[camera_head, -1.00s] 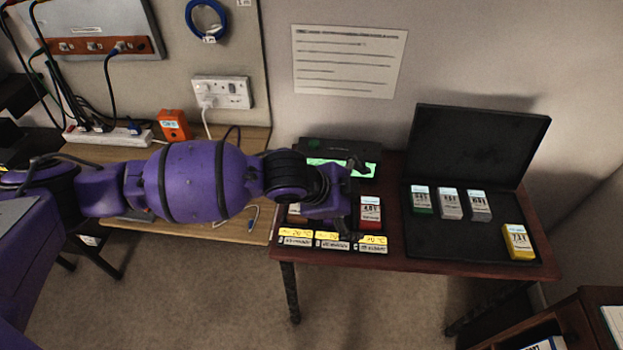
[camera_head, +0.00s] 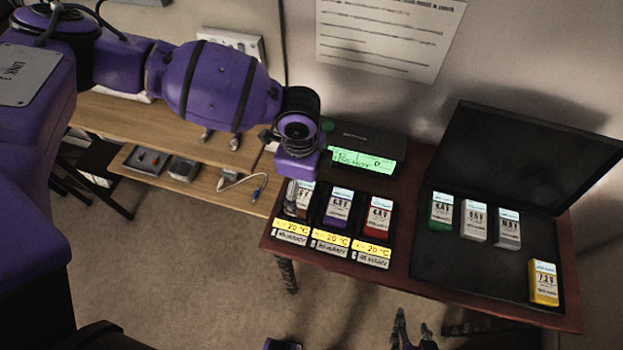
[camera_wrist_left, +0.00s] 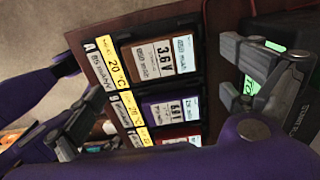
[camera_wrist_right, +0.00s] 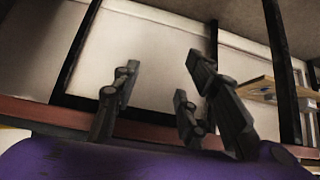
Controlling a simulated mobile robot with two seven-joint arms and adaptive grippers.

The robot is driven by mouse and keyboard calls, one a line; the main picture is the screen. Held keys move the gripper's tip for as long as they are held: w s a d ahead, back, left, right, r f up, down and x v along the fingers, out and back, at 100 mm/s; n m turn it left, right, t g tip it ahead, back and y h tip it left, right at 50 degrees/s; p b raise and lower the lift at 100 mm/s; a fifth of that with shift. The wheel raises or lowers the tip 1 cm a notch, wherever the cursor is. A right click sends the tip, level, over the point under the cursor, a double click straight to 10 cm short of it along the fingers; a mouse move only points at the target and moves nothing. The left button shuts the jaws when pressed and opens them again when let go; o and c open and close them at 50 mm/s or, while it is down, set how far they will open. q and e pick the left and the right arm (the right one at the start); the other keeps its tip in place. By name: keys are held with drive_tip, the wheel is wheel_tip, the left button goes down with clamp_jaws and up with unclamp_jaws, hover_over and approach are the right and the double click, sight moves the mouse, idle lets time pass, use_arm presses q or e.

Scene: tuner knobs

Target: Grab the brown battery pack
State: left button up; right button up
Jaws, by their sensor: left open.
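The brown battery pack (camera_wrist_left: 166,58), marked 3.6 V, sits in slot A of the charger in the left wrist view. In the head view the same brown pack (camera_head: 304,194) is partly hidden by my left gripper (camera_head: 292,204), which is over the leftmost slot. In the left wrist view my left gripper (camera_wrist_left: 166,100) is open, with its fingers spread on either side of the charger area. I cannot tell whether a finger touches the pack. My right gripper (camera_head: 412,332) is open and empty below the table's front edge. It also shows in the right wrist view (camera_wrist_right: 160,82).
A purple pack (camera_head: 338,208) and a red pack (camera_head: 379,216) stand in the neighbouring slots. A device with a green display (camera_head: 362,162) stands behind them. An open black case (camera_head: 470,268) at the right holds several packs. A wooden bench (camera_head: 180,127) is at the left.

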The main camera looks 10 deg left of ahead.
sight(301, 195)
use_arm(q)
drive_tip(key=f, duration=0.4)
drive_tip(key=shift+a+f, duration=0.3)
drive_tip(key=shift+a, duration=0.05)
drive_tip(key=shift+w, duration=0.1)
use_arm(e)
drive_tip(key=shift+w+d+r, duration=0.1)
drive_tip(key=shift+w+r, duration=0.15)
drive_tip(key=shift+w, duration=0.55)
use_arm(q)
drive_tip(key=c, duration=1.3)
use_arm(e)
drive_tip(key=shift+s+f, duration=0.1)
drive_tip(key=shift+s, duration=0.05)
use_arm(q)
drive_tip(key=shift+r, duration=0.15)
